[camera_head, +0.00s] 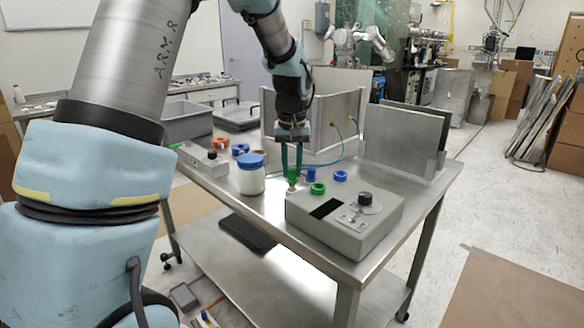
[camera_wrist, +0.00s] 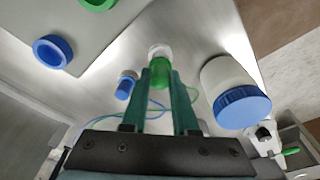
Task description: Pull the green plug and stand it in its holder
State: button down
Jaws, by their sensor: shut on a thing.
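The green plug (camera_head: 292,174) is upright on the metal table, in line with a small pale piece (camera_head: 291,187) below it. My gripper (camera_head: 292,168) points down over it and is shut on it. In the wrist view, the green plug (camera_wrist: 160,73) is between the two fingertips (camera_wrist: 160,78), with a whitish end beyond it. I cannot tell whether the plug is still seated in the pale piece. A green ring (camera_head: 317,188), which looks like a holder, sits at the back of the grey box (camera_head: 376,228). It is partly cut off in the wrist view (camera_wrist: 97,3).
A blue plug (camera_head: 310,174) stands just right of my gripper. A blue ring (camera_head: 340,176) is on the box, right of the green one. A white jar with blue lid (camera_head: 251,176) stands to the left. Thin cables (camera_head: 338,158) run to upright metal panels (camera_head: 340,112) behind.

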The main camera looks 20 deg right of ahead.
jog(key=shift+f, duration=0.15)
jog(key=shift+f, duration=0.35)
jog(key=shift+f+b, duration=0.3)
jog(key=shift+b, duration=0.05)
dwell(0.3)
jog(key=shift+f, duration=0.25)
jog(key=shift+c, duration=0.6)
grip_release()
jog(key=shift+r, duration=0.1)
dwell(0.3)
